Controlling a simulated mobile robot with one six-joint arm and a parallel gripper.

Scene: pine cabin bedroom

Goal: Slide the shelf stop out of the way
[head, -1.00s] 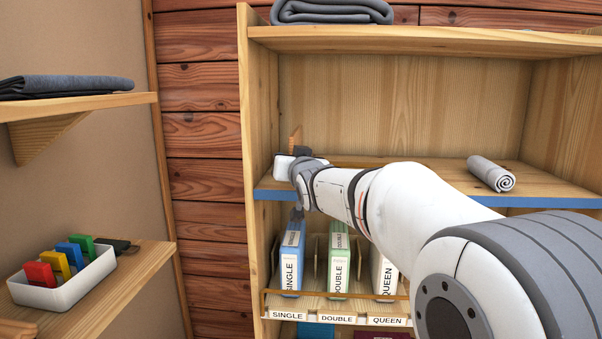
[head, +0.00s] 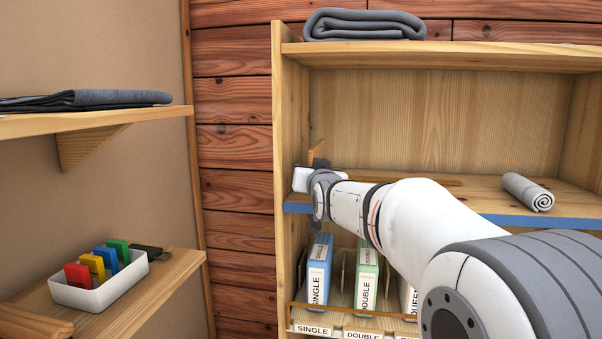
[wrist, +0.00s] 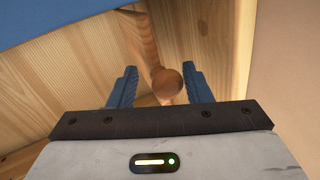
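The shelf stop appears as a brown wooden piece with a round knob (wrist: 168,84) in the wrist view; its upright part also shows at the left end of the blue-edged shelf in the head view (head: 317,152). My gripper (wrist: 161,82) is open, with one blue finger on each side of the knob. I cannot tell whether either finger touches it. In the head view my gripper's white body is at the shelf's left end, and its fingertips are hidden.
The blue-edged shelf (head: 520,218) holds a rolled grey towel (head: 527,191) at right and a thin brown rail. Below stand a blue SINGLE binder (head: 318,272) and a green DOUBLE binder (head: 367,275). The cabinet's left side panel (head: 287,120) is close to my gripper.

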